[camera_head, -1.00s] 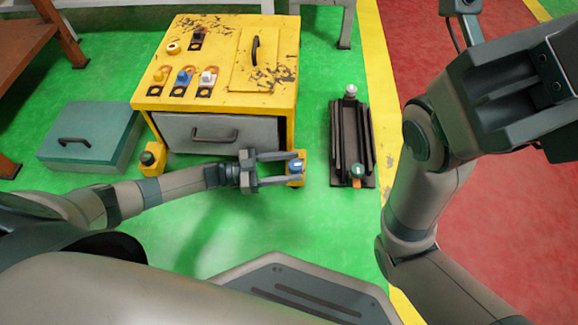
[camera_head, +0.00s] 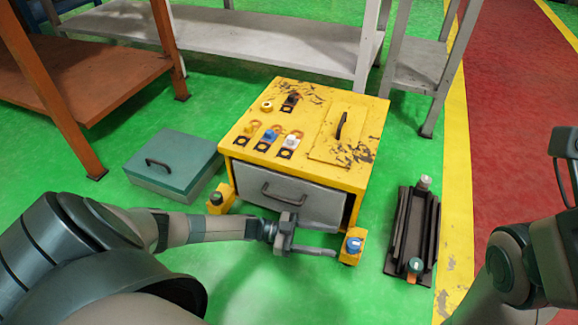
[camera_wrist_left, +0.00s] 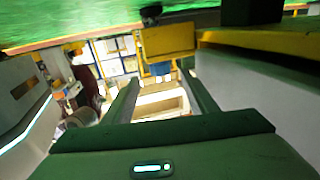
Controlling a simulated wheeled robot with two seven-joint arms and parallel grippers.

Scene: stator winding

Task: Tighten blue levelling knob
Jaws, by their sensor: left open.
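The blue levelling knob (camera_head: 354,244) sits on a yellow foot bracket (camera_head: 349,258) at the front right corner of the yellow cabinet (camera_head: 292,170). My left gripper (camera_head: 335,252) is level beside the knob, coming from the left, its tips just short of it or at its edge. In the left wrist view the blue knob (camera_wrist_left: 160,68) appears between the tips of the open, empty fingers (camera_wrist_left: 162,80), next to a yellow block (camera_wrist_left: 168,42). Contact cannot be told. Of my right gripper, only a grey part (camera_head: 566,150) shows at the right edge; its fingers are unclear.
A grey drawer (camera_head: 290,203) with a handle is in the cabinet front. Another foot with a dark green knob (camera_head: 216,198) is at the left. A teal case (camera_head: 172,163) stands left, a dark rail fixture (camera_head: 411,230) right. Green floor is free in front.

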